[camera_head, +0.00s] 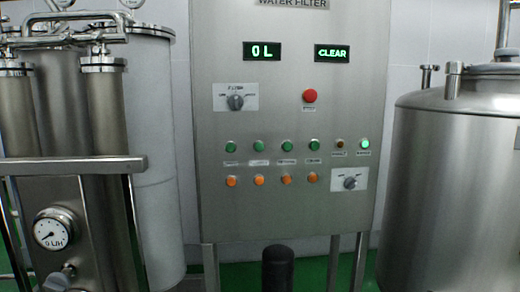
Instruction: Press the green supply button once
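The steel control panel (290,200) stands upright in the middle of the head view. A row of several green buttons crosses it, from the leftmost green button (232,147) to the rightmost green button (314,145). The labels under them are too small to read, so I cannot tell which is the supply button. Further right in the row are a dim amber lamp (340,144) and a bright green lamp (365,144). Neither of my grippers is in view.
Orange buttons (259,180) run below the green row. A red button (310,96), an upper knob (235,101) and a lower knob (350,183) are nearby. Displays read "0 L" (263,51) and "CLEAR" (332,53). Filter piping (105,110) stands left, a steel tank (455,190) right.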

